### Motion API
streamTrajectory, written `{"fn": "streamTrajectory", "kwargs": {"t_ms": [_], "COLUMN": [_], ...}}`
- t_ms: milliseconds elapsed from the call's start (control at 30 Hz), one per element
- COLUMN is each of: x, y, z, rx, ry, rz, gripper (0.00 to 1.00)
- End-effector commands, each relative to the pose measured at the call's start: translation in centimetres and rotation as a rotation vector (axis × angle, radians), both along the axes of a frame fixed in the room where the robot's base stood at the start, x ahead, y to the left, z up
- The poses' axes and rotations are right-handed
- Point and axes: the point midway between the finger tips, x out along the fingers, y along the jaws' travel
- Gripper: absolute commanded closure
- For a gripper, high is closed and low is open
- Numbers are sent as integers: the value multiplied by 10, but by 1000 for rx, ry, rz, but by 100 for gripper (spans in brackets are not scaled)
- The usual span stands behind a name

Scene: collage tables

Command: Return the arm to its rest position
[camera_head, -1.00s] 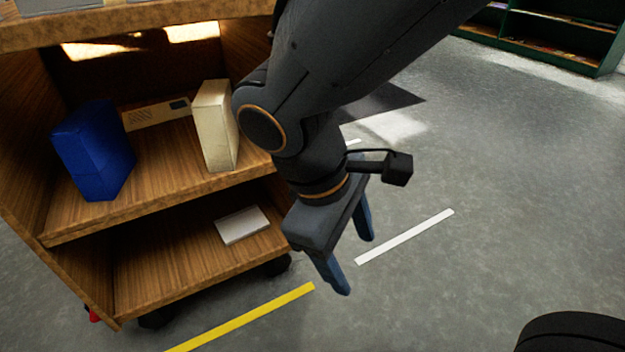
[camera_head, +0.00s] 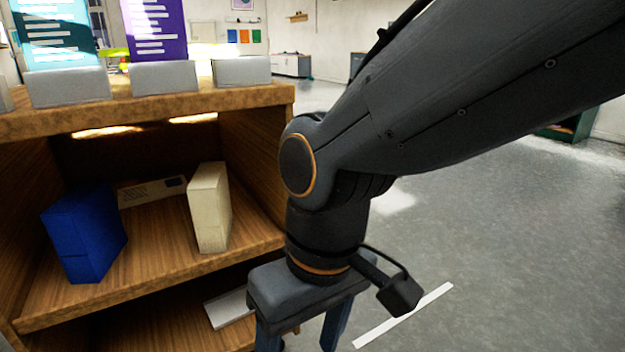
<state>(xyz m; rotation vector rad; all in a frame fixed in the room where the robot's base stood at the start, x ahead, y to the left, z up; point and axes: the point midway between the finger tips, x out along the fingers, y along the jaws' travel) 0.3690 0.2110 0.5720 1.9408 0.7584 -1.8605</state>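My gripper (camera_head: 301,338) hangs at the lower middle of the picture, pointing down. Its two blue-grey fingers are spread apart with nothing visible between them, so it is open and empty. The finger ends are at or near the bottom edge of the picture. My dark arm comes in from the upper right and bends at a joint with an orange ring above the gripper. The gripper is in front of the right side of a wooden shelf unit (camera_head: 262,180) and hides part of it. I cannot tell whether they touch.
A blue box (camera_head: 84,236) and a cream box (camera_head: 209,208) stand on the middle shelf, with a printed card (camera_head: 150,191) behind. A white flat item (camera_head: 230,309) lies lower. Display cards stand on top. Grey floor (camera_head: 490,220) on the right is open.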

Motion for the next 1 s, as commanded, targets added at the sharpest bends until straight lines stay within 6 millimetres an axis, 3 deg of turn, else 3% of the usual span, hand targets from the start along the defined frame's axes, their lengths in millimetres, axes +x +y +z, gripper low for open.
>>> {"fn": "streamTrajectory", "kwargs": {"t_ms": [1000], "x": [0], "y": [-4], "z": [27], "rx": [15], "ry": [8], "rz": [-60], "gripper": [36]}}
